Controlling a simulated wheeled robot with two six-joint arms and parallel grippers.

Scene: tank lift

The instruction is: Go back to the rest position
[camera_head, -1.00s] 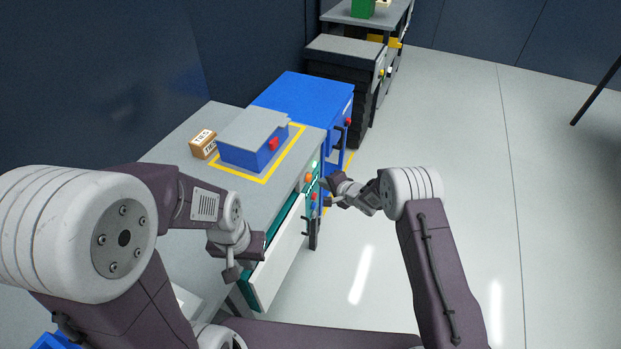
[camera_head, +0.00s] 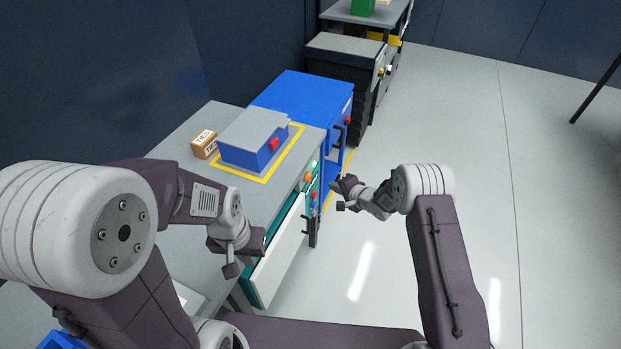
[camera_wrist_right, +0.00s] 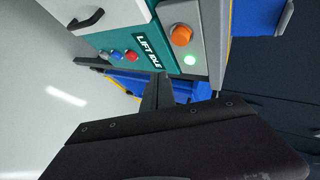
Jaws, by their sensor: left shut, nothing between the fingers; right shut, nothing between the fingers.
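My left gripper (camera_head: 245,256) is shut and empty, beside the top edge of the open white-fronted drawer (camera_head: 279,262) of the workbench. Whether it touches the drawer is unclear. My right gripper (camera_head: 341,192) is shut and empty, over the floor just right of the bench's control panel (camera_head: 311,183). In the right wrist view the teal panel (camera_wrist_right: 149,57) reads "LIFT IDLE".
A blue box with a grey lid (camera_head: 252,146) sits inside a yellow outline on the bench (camera_head: 225,115). A small labelled carton (camera_head: 204,144) stands left of it. A blue cabinet (camera_head: 306,96) and a dark cabinet (camera_head: 345,50) stand behind.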

